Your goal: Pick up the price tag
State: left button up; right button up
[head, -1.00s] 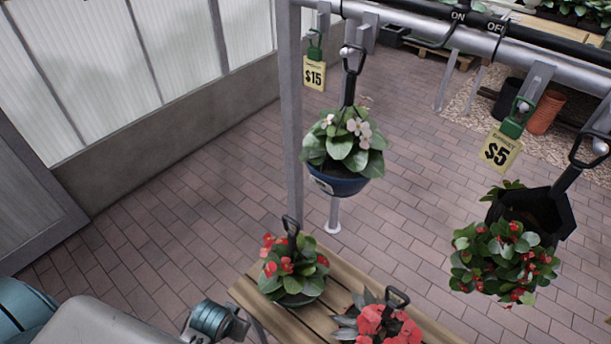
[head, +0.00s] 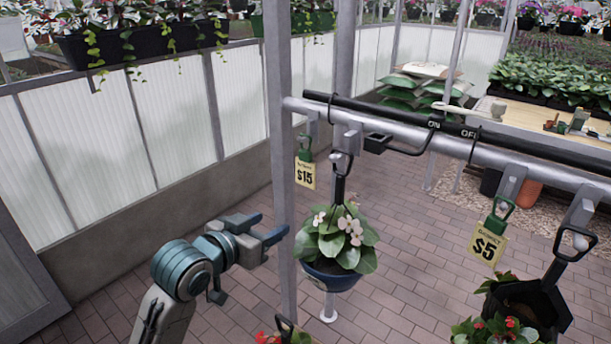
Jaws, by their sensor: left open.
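A yellow price tag marked $15 (head: 305,174) hangs from a green clip on the rail, left of the white-flowered basket. A second yellow price tag marked $5 (head: 487,246) hangs from a green clip further right, near the dark basket. My left gripper (head: 271,228) is raised at the centre left, open and empty. In the picture it is left of and below the $15 tag, with its jaws pointing right, apart from the tag. My right gripper does not show.
The metal rail (head: 400,135) runs across on an upright post (head: 281,110) close to my left gripper. A white-flowered basket in a blue pot (head: 332,276) hangs beside it. A dark basket (head: 525,300) hangs at right. Brick floor (head: 110,300) is clear at lower left.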

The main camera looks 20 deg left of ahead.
aim_at(304, 153)
pick_arm(q)
notch_tip(304, 153, up, 11)
jog(key=w+m+t+h, duration=0.1)
jog(key=w+t+h, duration=0.1)
jog(key=t, duration=0.1)
jog(key=p+x, duration=0.1)
jog(key=x, duration=0.2)
jog(key=d+p+x, duration=0.1)
jog(key=x, duration=0.2)
jog(key=shift+s+r, duration=0.1)
jog(key=shift+s, duration=0.1)
jog(key=p+x, duration=0.2)
jog(key=x, duration=0.2)
jog(key=shift+w+p, duration=0.25)
jog(key=shift+p, duration=0.15)
jog(key=shift+w+d+f, duration=0.2)
jog(key=shift+w+f, duration=0.1)
jog(key=shift+w, duration=0.1)
jog(key=shift+s+a, duration=0.1)
jog(key=shift+c, duration=0.2)
jog(key=c, duration=0.8)
